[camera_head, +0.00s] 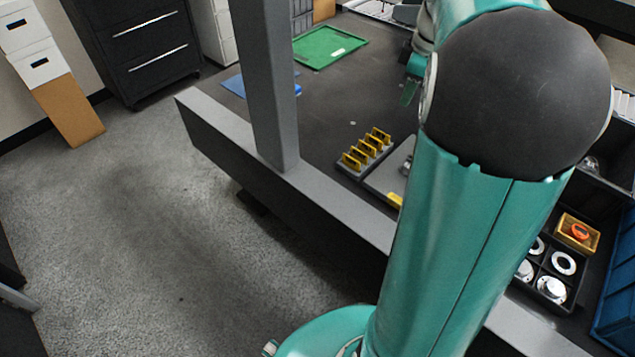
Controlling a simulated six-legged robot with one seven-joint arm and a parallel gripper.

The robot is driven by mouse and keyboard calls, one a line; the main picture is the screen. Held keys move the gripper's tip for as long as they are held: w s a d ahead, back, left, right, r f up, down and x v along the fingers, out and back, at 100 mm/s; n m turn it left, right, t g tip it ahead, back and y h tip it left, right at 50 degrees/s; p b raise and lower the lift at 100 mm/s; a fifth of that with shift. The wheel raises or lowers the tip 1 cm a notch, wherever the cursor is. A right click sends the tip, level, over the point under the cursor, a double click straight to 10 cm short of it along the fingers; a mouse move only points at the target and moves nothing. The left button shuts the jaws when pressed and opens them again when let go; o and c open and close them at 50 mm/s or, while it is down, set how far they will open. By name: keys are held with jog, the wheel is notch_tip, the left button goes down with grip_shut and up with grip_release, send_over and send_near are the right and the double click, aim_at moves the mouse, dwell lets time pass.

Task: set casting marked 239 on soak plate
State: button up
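No marking 239 is legible. Several silver-white round parts, possibly castings, sit in the compartments of a black divided tray (541,259) at the lower right; one is a flanged part (551,289). A light grey plate (383,184) with a yellow label, perhaps the soak plate, lies near the table's front edge, partly hidden by my arm. A small metallic piece (407,166) shows at the plate's far side beside my arm. The end of my arm, probably my gripper (411,82), shows over the table beyond the plate; its fingers and anything between them are unclear.
A rack with yellow dividers (366,151) stands left of the plate. A green tray (329,47) and a blue flat item (236,85) lie farther back. A grey gantry post (264,85) rises at the table's front. A yellow box (578,234) holds an orange ring. Mid-table is mostly clear.

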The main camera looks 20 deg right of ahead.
jog(key=s+a+r+m+t, duration=0.1)
jog(key=s+a+m, duration=0.15)
jog(key=a, duration=0.65)
jog(key=s+a+r+m+t, duration=0.1)
jog(key=s+a+r, duration=0.15)
jog(key=a, duration=0.55)
jog(key=s+a+f+m+t, duration=0.1)
jog(key=s+a+f+m, duration=0.3)
jog(key=s+a, duration=0.6)
jog(key=shift+s+a+m, duration=0.35)
jog(key=shift+a+m, duration=0.1)
jog(key=shift+a, duration=0.7)
jog(key=shift+d+f, duration=0.1)
jog(key=shift+d, duration=0.15)
